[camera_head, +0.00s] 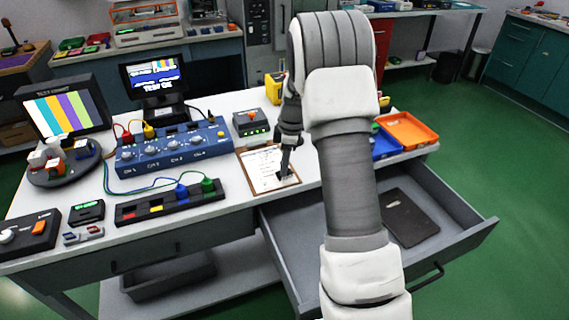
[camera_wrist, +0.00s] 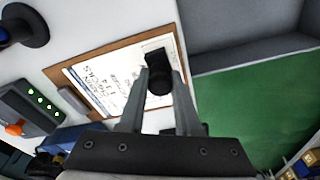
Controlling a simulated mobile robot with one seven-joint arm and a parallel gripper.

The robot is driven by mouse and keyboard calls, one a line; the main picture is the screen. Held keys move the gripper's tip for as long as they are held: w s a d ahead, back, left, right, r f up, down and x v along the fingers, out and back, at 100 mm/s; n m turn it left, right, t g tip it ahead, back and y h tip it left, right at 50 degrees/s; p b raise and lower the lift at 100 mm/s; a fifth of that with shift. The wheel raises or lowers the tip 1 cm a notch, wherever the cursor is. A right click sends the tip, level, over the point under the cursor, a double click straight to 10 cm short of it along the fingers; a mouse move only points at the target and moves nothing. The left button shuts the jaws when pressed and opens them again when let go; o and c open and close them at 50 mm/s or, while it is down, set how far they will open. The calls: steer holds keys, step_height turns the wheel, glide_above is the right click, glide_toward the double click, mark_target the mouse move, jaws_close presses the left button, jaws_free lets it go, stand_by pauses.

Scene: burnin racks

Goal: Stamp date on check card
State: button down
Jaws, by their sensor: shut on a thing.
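The check card (camera_head: 262,168) is a white printed sheet on a brown clipboard (camera_head: 247,184) at the front edge of the white table. It also shows in the wrist view (camera_wrist: 100,88), with printed and handwritten lines. My gripper (camera_head: 288,172) is over the card's lower right part. In the wrist view my gripper (camera_wrist: 159,84) is shut on a black date stamp (camera_wrist: 157,52). The stamp is over the card's end nearest the open drawer. I cannot tell whether its base touches the paper. The stamp's underside is hidden.
A grey drawer (camera_head: 452,240) is open below the card, with a dark flat pad (camera_head: 410,217) in it. A blue channel box (camera_head: 175,150) and a small grey box with an orange knob (camera_head: 250,122) stand near the card. An orange tray (camera_head: 406,130) lies right.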

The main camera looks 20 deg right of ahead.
steer(key=shift+f+b, duration=0.45)
steer(key=shift+f, duration=0.15)
stand_by(1.5)
steer(key=shift+r+p, duration=2.2)
steer(key=shift+r, duration=1.4)
steer(key=shift+f, duration=0.15)
